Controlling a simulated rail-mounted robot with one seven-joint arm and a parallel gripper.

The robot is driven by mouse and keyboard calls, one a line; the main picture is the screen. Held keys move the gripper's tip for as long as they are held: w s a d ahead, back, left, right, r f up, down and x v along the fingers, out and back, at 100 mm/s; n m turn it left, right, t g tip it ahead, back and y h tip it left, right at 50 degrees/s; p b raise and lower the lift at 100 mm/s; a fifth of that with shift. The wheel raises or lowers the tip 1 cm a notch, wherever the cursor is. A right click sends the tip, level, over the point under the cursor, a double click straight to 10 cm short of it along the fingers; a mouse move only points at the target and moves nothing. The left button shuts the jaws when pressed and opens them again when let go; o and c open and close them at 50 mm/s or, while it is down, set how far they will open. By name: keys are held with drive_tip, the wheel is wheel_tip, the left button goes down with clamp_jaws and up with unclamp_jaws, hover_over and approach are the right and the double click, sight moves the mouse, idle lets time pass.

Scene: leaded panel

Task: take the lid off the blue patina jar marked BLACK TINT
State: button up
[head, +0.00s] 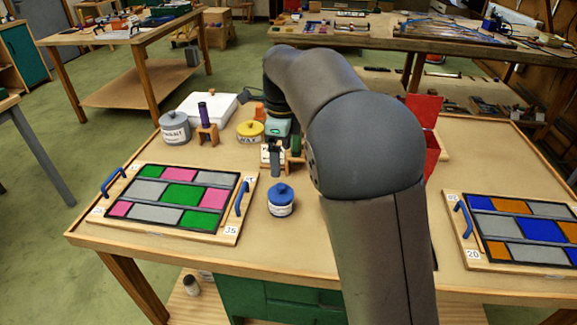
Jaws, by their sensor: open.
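A small blue jar (281,206) with a white label stands upright on the workbench, right of the left panel board. Its label is too small to read. Its blue lid (281,190), with a knob on top, sits on the jar. My gripper (283,165) is behind the jar in the picture, pointing down at the end of my arm. It is open, and no object shows between its fingers. It appears apart from the jar. Small items behind the fingers are partly hidden.
A panel board (232,238) with blue handles lies left, another (463,249) right. Behind stand a grey jar (174,131), a purple-topped item in a wooden block (207,137), a yellow jar (250,132) and a red holder (433,155). Bench around the blue jar's front is clear.

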wheel_tip(320, 180, up, 3)
drive_tip(key=w+m+p, duration=0.1)
drive_tip(key=w+m, duration=0.2)
drive_tip(key=p, duration=0.2)
approach(281, 185)
drive_tip(key=shift+m, duration=0.3)
drive_tip(key=f, duration=0.5)
drive_tip(key=shift+s+a+f, duration=0.1)
drive_tip(key=shift+s+f, duration=0.05)
drive_tip(key=shift+s, duration=0.15)
drive_tip(key=shift+w+f+p, duration=0.15)
drive_tip(key=shift+f+p, duration=0.25)
drive_tip(key=shift+f, duration=0.9)
drive_tip(key=shift+w+f+p, duration=0.15)
drive_tip(key=shift+f+p, duration=0.2)
drive_tip(key=shift+f, duration=0.95)
drive_tip(key=c, duration=1.1)
